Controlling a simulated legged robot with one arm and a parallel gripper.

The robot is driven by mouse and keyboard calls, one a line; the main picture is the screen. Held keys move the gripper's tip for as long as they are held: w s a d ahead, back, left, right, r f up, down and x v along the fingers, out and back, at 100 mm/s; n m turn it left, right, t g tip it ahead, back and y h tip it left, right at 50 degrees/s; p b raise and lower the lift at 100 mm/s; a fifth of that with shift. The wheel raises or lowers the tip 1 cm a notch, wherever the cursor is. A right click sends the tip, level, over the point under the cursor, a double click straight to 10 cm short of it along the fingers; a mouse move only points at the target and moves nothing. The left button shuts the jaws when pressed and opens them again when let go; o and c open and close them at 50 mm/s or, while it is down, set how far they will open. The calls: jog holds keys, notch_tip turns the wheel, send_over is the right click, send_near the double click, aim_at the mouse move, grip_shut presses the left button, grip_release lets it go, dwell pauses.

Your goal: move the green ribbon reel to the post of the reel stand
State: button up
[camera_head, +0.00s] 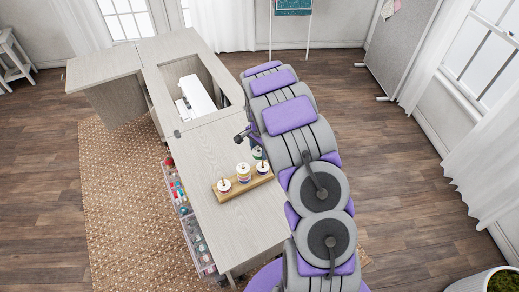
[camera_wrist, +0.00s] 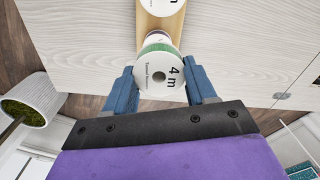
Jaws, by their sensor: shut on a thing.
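The green ribbon reel (camera_wrist: 163,64) has a white face marked "4 m" and a green rim. It sits between the blue fingers of my gripper (camera_wrist: 160,78), which is shut on it. In the head view the green reel (camera_head: 257,153) is small, beside the far right end of the reel stand (camera_head: 250,183). The stand is a wooden board with several white-topped reels along it. In the wrist view the held reel overlaps the near end of the stand (camera_wrist: 174,24) and partly hides another reel. The gap between reel and stand cannot be judged.
The stand is on a pale wooden cabinet top (camera_head: 220,150). A white sewing machine (camera_head: 196,97) sits in the cabinet's opening behind. Open drawers of coloured supplies (camera_head: 187,215) line the left side. A white planter (camera_wrist: 37,105) shows at left in the wrist view.

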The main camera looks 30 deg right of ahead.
jog(key=shift+d+f, duration=0.1)
jog(key=shift+d, duration=0.85)
jog(key=shift+a, duration=0.35)
jog(key=shift+a+f, duration=0.15)
jog(key=shift+f, duration=0.15)
jog(key=shift+d+f, duration=0.4)
jog(key=shift+f, duration=0.05)
jog(key=shift+a, duration=0.25)
jog(key=shift+d, duration=0.4)
jog(key=shift+a, duration=0.15)
